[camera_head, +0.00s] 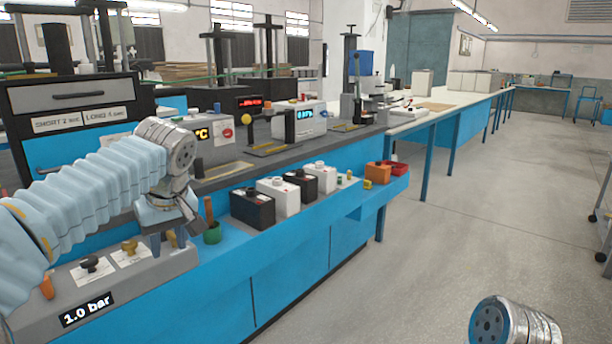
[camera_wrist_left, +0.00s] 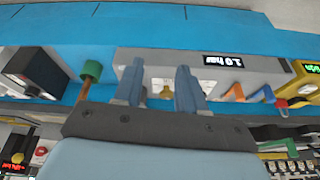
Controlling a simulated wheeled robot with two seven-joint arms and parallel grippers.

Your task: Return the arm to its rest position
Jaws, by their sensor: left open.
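My left arm reaches in from the left in the head view, covered in a pale blue ribbed sleeve. My left gripper (camera_head: 169,241) points down over the grey box (camera_head: 125,292) marked 1.0 bar. In the left wrist view the two blue fingers (camera_wrist_left: 159,72) are apart with nothing held between them. A yellow knob (camera_head: 129,247) on the box shows between the fingers there. Part of my right arm shows at the bottom right of the head view, but its gripper does not.
A green cup with a brown handle (camera_head: 212,234) stands close right of the left gripper. A row of black and white batteries (camera_head: 278,197) follows along the blue ledge. Instruments and a drawer unit (camera_head: 70,108) stand behind.

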